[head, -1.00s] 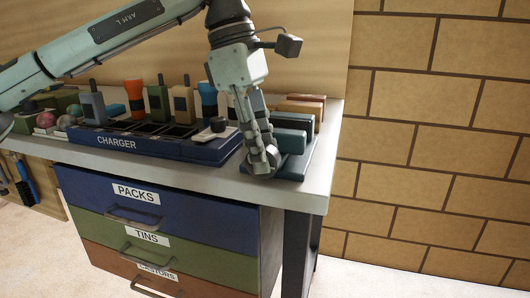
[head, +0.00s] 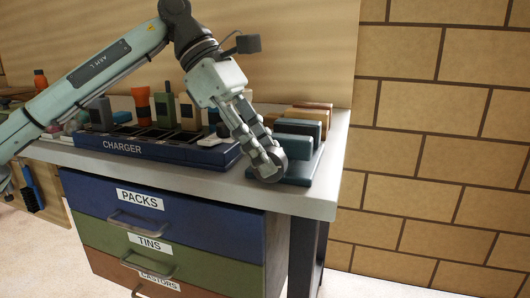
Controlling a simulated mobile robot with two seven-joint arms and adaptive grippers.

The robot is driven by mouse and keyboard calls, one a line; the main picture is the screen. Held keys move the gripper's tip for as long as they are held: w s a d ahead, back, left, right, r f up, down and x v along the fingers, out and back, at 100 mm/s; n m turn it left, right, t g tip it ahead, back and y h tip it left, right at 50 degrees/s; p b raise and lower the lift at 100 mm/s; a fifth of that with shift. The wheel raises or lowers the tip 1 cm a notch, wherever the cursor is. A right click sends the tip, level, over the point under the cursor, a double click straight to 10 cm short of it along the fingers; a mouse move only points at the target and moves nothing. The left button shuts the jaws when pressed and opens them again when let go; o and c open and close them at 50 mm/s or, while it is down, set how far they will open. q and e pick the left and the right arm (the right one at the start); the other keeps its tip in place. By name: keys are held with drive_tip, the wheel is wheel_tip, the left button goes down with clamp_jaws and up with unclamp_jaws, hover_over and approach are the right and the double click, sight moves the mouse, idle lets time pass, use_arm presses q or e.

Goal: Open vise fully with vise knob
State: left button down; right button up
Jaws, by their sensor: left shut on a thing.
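The blue-grey vise (head: 297,141) sits at the right end of the workbench, with upright jaw blocks on a flat base. My left gripper (head: 269,164) reaches down from the upper left to the vise's near left side. Its fingers are shut around the vise knob, which they mostly hide. How far apart the vise jaws stand is hard to tell from this angle. My right gripper is not in view.
A blue charger tray (head: 160,149) with several radios and a torch stands left of the vise. Orange and tan blocks (head: 308,113) lie behind it. Labelled drawers (head: 165,217) are below the bench top. A tiled wall (head: 440,130) is to the right.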

use_arm(q)
drive_tip(key=c, duration=1.2)
unclamp_jaws()
drive_tip(key=v, duration=1.2)
